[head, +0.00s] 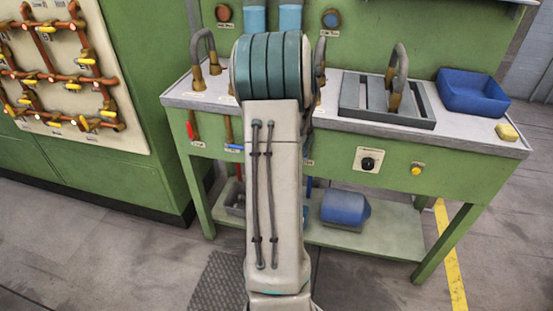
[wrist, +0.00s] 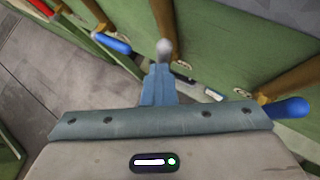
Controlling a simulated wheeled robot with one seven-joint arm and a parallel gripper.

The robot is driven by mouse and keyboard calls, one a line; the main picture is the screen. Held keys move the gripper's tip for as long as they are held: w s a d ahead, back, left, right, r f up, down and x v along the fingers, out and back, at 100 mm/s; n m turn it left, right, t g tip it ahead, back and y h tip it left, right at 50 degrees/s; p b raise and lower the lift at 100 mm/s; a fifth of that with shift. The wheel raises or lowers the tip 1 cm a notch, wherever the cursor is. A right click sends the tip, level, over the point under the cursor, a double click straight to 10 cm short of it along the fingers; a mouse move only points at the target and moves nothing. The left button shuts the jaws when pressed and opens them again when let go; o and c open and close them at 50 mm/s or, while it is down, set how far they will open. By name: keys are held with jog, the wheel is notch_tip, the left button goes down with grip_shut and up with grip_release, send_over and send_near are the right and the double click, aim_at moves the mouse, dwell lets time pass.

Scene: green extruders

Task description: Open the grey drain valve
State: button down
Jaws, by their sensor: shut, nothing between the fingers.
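The grey drain valve shows in the wrist view as a rounded grey handle end (wrist: 165,48) below a brown pipe (wrist: 162,14). My gripper (wrist: 158,82) is shut and empty, with its teal fingers together just in front of the grey handle. The fingertips overlap the handle's lower part in the picture, and I cannot tell whether they touch it. In the head view my arm hides both the gripper and the grey valve.
A blue handle (wrist: 110,43) and a red handle (wrist: 42,8) are to the left; another blue handle (wrist: 285,108) is at right. The green bench (head: 450,160) carries a blue bin (head: 473,93) and yellow sponge (head: 507,132). A blue drum (head: 345,208) sits on its lower shelf.

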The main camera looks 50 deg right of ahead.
jog(key=shift+d+r+p, duration=0.35)
jog(key=shift+r+p, duration=0.15)
jog(key=shift+r, duration=0.4)
jog(key=shift+w+a+f, duration=0.1)
jog(key=shift+a, duration=0.05)
jog(key=s+a+f+v, duration=0.1)
jog(key=v, duration=1.2)
jog(key=shift+a+f, duration=0.15)
jog(key=shift+f, duration=0.2)
